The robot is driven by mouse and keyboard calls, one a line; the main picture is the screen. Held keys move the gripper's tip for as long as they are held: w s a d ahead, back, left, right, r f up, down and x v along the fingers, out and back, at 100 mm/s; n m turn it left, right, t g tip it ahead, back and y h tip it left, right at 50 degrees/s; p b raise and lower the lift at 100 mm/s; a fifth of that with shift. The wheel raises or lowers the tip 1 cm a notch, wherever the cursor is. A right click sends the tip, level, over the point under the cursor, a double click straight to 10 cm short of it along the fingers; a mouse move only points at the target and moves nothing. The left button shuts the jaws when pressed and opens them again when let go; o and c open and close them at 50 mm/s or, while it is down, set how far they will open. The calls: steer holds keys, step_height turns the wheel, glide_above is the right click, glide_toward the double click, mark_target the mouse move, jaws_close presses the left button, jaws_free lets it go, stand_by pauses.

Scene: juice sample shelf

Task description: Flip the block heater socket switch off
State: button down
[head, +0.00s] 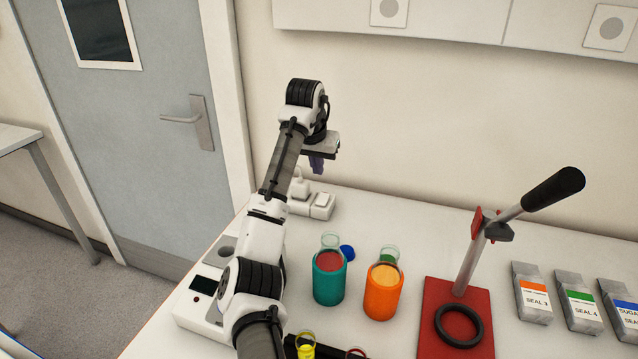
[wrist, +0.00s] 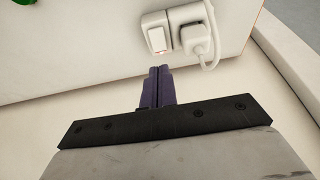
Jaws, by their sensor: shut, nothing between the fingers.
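The white socket block (head: 309,206) stands on the bench near the wall, with a white rocker switch (head: 322,199) and a plug (head: 300,187) beside it. In the wrist view, the switch (wrist: 154,29) shows a small orange-red glow at its near end, and the plug (wrist: 195,38) with its cord sits to its right. My gripper (head: 317,165) is above the socket in the head view. Its purple fingers (wrist: 158,72) are shut and empty, their tips just below the switch in the wrist picture, with no visible contact. The white block heater (head: 193,306) is partly behind my arm.
A red-based lever press (head: 432,330) and several sachets (head: 533,297) are farther right. The wall is close behind the socket.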

steer(key=v, duration=0.3)
steer(key=shift+s+r, duration=0.1)
steer(key=shift+r, duration=0.3)
steer(key=b, duration=0.3)
steer(key=w+b, duration=0.1)
steer(key=b, duration=0.2)
steer(key=shift+w+d+r, duration=0.1)
steer(key=shift+d+r, duration=0.05)
steer(key=shift+d, duration=0.15)
